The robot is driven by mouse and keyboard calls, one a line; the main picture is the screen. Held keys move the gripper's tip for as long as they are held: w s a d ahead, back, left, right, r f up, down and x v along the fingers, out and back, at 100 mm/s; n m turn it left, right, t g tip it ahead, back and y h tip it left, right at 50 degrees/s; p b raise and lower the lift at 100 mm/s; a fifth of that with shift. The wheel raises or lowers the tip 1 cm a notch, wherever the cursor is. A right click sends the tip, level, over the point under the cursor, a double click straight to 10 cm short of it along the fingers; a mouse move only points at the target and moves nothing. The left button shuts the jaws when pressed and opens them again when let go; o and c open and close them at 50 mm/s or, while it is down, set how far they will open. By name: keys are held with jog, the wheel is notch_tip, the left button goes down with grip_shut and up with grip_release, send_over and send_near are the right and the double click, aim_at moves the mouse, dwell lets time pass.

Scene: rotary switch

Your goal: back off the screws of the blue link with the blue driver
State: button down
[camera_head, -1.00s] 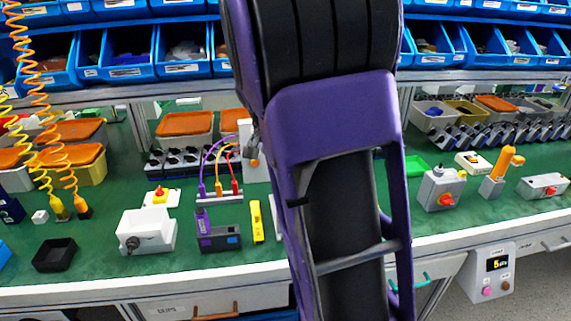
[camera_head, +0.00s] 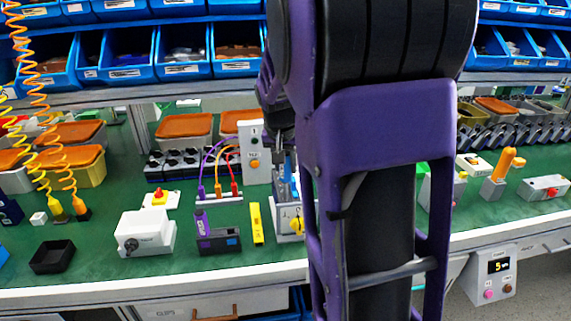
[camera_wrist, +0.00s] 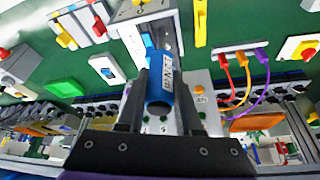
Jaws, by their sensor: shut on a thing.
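My gripper (camera_wrist: 158,100) is shut on the blue driver (camera_wrist: 159,88), a blue cylinder with a white printed label, held between the two dark fingers. In the head view my gripper is mostly hidden behind my arm; a blue part (camera_head: 290,184) shows below it, above the bench. Beyond the driver in the wrist view is a pale housing with a metallic strip (camera_wrist: 168,36) and a small blue part (camera_wrist: 148,42), which may be the blue link. I cannot make out its screws or whether the driver tip touches it.
A grey box with a yellow knob (camera_head: 296,224) stands close by my gripper. To its left are a yellow level (camera_head: 256,224), a purple-and-dark device (camera_head: 217,238) and a cable block (camera_head: 219,197). A white panel with an orange button (camera_head: 254,150) stands behind.

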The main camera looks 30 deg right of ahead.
jog(key=shift+n+y+b, duration=0.45)
jog(key=shift+n+y, duration=0.25)
jog(key=shift+n, duration=1.2)
jog(key=shift+f, duration=0.15)
jog(key=shift+n+t+b, duration=0.3)
jog(key=shift+n+b, duration=0.1)
jog(key=shift+n, duration=0.1)
jog(key=shift+n+y, duration=0.3)
jog(key=shift+n, duration=0.1)
jog(key=shift+r+p, duration=2.25)
jog(key=shift+r, duration=1)
jog(key=shift+w, duration=0.15)
jog(key=w, duration=0.1)
jog(key=w+d, duration=0.1)
jog(key=w, duration=0.1)
jog(key=w+b, duration=0.1)
jog(key=w, duration=0.1)
jog(key=shift+w+d+f, duration=0.25)
jog(key=shift+d, duration=0.05)
